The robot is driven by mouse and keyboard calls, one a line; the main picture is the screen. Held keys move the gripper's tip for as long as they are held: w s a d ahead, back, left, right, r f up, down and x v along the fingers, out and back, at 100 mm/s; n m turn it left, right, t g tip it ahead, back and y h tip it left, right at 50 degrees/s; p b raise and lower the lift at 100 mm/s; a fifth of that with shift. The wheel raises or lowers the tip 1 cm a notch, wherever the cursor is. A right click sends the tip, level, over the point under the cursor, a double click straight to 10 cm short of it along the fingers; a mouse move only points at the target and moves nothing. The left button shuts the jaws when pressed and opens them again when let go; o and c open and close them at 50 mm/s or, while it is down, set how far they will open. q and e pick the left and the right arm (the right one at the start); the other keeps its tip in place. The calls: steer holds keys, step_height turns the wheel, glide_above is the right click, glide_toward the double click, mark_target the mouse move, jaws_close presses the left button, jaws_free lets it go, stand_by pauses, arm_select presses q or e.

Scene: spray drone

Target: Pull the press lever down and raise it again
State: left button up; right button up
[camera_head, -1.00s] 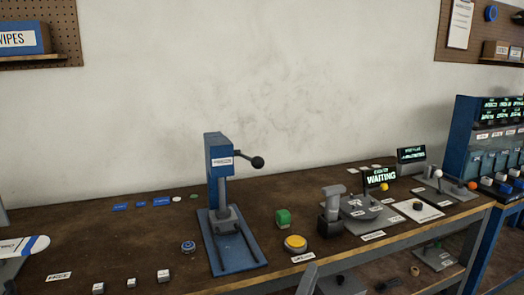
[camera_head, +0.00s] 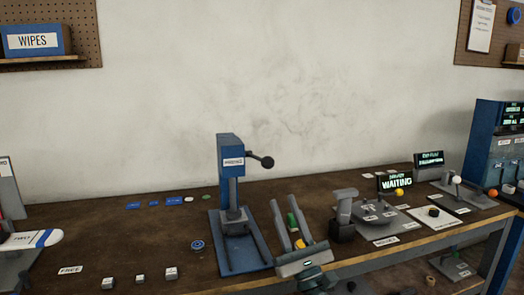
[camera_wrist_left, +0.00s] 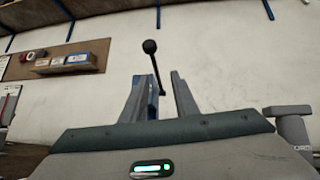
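The blue press (camera_head: 229,150) stands upright on the bench, on a blue base plate. Its dark lever (camera_head: 254,158) sticks out to the right from near the top and ends in a black ball knob (camera_head: 267,162). My left gripper (camera_head: 284,207) is open and empty, in front and to the right of the press, below the knob. In the left wrist view the knob (camera_wrist_left: 149,46) shows above and beyond the open fingers (camera_wrist_left: 160,85), and the blue press shows partly between them. The gripper is apart from the lever. My right gripper is not in view.
Behind my left gripper, a green block (camera_head: 292,222) and a yellow button (camera_head: 300,243) are partly hidden. A grey device (camera_head: 345,215) and a "WAITING" screen (camera_head: 396,182) stand right. Small cubes (camera_head: 140,280) lie front left. The air above the bench is clear.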

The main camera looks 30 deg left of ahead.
mark_target(259, 158)
arm_select(q)
steer(key=shift+s+a+r+n+g+y, duration=0.15)
steer(key=shift+a+n+g+y, duration=0.1)
steer(key=shift+n+g, duration=0.35)
steer(key=shift+s+a+r+n+g+y, duration=0.15)
steer(key=shift+n+g+y, duration=0.1)
steer(key=shift+n+g, duration=0.3)
steer(key=shift+w, duration=0.1)
